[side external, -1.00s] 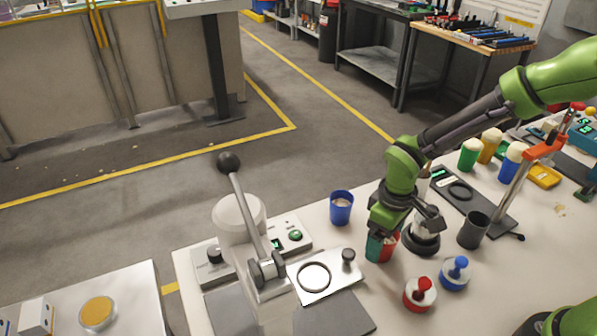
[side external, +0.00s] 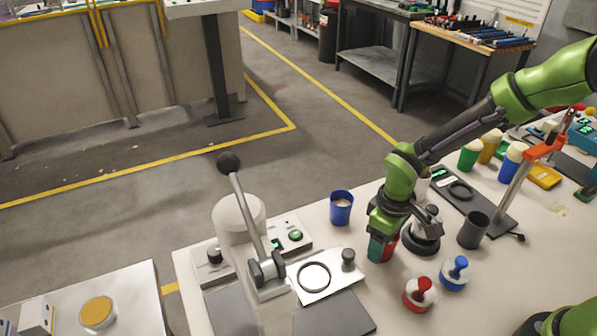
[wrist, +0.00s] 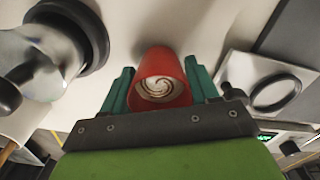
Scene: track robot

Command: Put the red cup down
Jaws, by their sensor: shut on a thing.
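The red cup (wrist: 162,65) sits between the two teal fingers of my gripper (wrist: 160,82) in the wrist view, with a pale swirled content showing in its mouth. In the side view my gripper (side external: 382,248) points down over the white table, and only a strip of the red cup (side external: 393,242) shows beside a teal finger. The gripper is shut on the cup. The cup looks upright and low, at or close to the table top; whether its base touches is hidden.
A blue cup (side external: 341,208) stands left of my gripper. A lever press (side external: 240,220) and ringed plate (side external: 325,272) are at left.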

